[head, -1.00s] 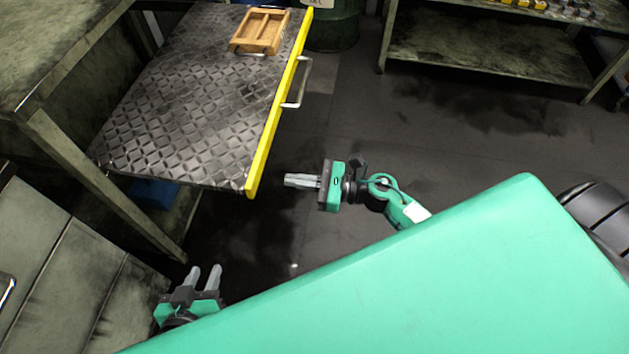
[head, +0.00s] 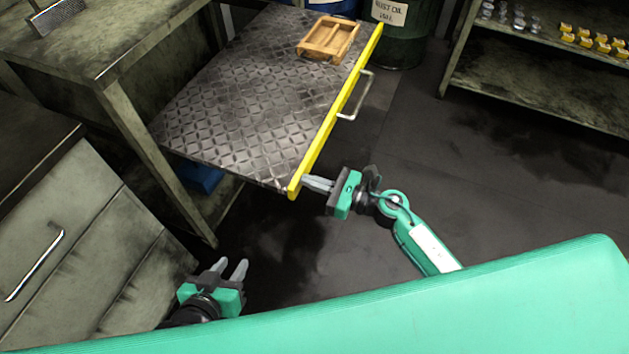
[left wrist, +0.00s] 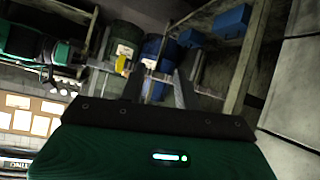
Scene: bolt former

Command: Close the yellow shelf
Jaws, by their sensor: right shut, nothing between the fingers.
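The yellow shelf is a pulled-out diamond-plate sheet (head: 240,110) with a yellow front edge (head: 340,110) and a metal handle (head: 358,96). It sticks out to the right from under the workbench in the head view. A wooden tray (head: 328,39) lies on its far end. My right gripper (head: 306,181) is shut and empty, its fingertips at the near end of the yellow edge; contact seems likely but is hard to confirm. My left gripper (head: 228,269) is open and empty, low in front of the shelf. Its two spread fingers also show in the left wrist view (left wrist: 160,85).
The workbench (head: 150,130) stands at the left, with a grey drawer cabinet (head: 80,240) nearer. A green oil drum (head: 398,35) stands behind the shelf. A rack (head: 540,80) with small parts is at the back right. The floor between is clear.

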